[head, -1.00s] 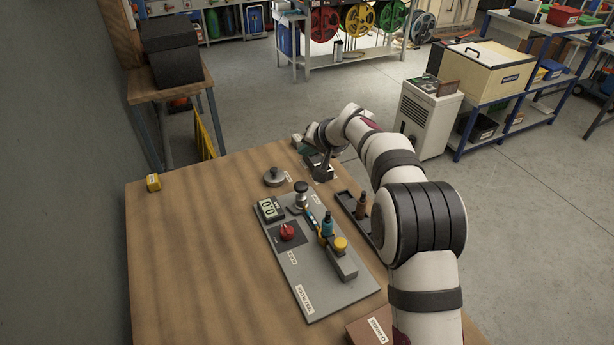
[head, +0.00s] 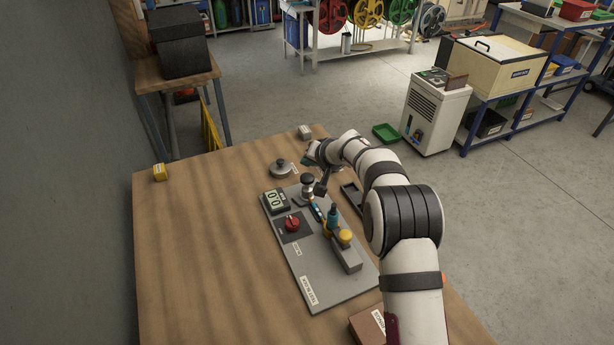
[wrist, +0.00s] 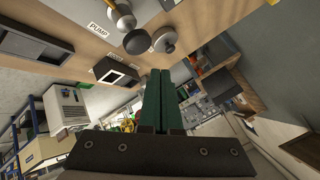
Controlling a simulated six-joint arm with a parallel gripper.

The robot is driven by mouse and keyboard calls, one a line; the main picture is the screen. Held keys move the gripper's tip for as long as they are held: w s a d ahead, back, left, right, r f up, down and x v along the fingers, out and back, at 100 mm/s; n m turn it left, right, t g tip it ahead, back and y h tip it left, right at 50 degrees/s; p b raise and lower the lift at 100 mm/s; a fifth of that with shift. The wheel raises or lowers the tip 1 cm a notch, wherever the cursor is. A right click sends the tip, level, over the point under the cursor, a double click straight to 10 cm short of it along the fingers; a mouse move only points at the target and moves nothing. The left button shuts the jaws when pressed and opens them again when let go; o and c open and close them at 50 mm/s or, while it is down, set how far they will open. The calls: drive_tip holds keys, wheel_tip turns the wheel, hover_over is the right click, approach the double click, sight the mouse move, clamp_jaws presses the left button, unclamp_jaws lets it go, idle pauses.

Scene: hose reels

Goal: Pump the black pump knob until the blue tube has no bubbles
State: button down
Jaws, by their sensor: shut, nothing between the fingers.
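The pump, with a dark round knob (head: 308,180) over a silver body, stands at the far end of a grey test bench plate (head: 318,282). In the wrist view the dark knob (wrist: 137,42) is at the top, near a PUMP label. The short blue tube (head: 316,211) lies on the plate just nearer than the pump; I cannot tell whether it holds bubbles. My gripper (head: 309,161) is beyond and close to the knob, apart from it. Its green fingers (wrist: 160,98) are shut together and empty.
A display (head: 275,200) seems to read 0.0, beside a red dial (head: 292,223). A blue fitting (head: 333,212) and a yellow cap (head: 345,236) stand on the plate. A grey lidded disc (head: 280,168) sits left of the pump.

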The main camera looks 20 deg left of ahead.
sight(307, 178)
drive_tip(key=shift+f, duration=1.2)
drive_tip(key=shift+f, duration=0.1)
idle(1.0)
drive_tip(key=shift+f, duration=0.3)
drive_tip(key=shift+f, duration=1.35)
idle(1.0)
drive_tip(key=shift+r, duration=1.75)
drive_tip(key=shift+r, duration=2.55)
